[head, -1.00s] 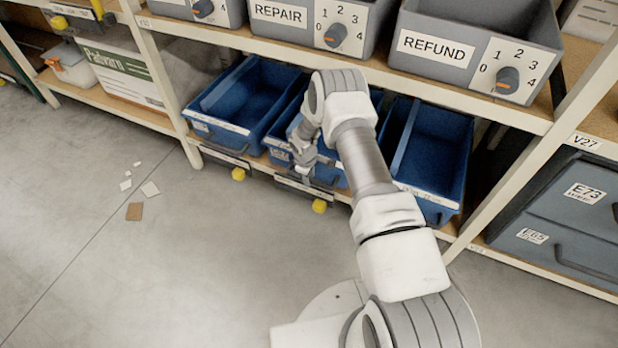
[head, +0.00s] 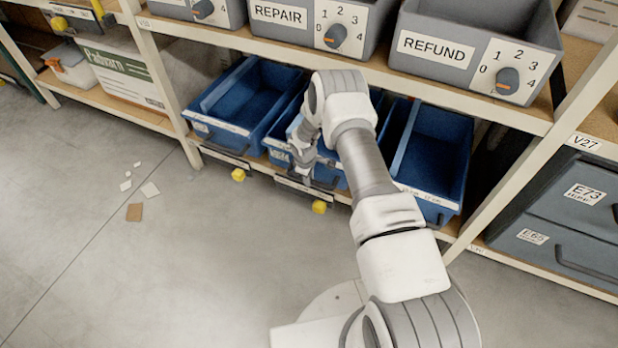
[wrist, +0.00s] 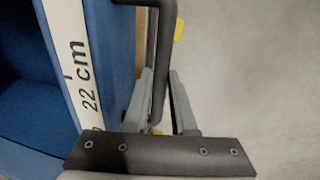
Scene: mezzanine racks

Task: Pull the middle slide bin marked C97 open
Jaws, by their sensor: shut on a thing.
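The middle slide bin (head: 330,167) is a blue open-topped bin on the lower shelf, partly hidden behind my arm. Its C97 marking is not readable here. In the wrist view, its blue front (wrist: 108,60) carries a white strip reading "22 cm", and a dark bar handle (wrist: 163,45) runs beside it. My gripper (head: 304,160) is at the front of this bin. In the wrist view, my gripper (wrist: 163,108) has its two grey fingers shut on the handle, one on each side.
Blue bins stand to the left (head: 245,95) and right (head: 437,150). Grey bins marked REPAIR (head: 280,28) and REFUND (head: 435,65) sit on the shelf above.

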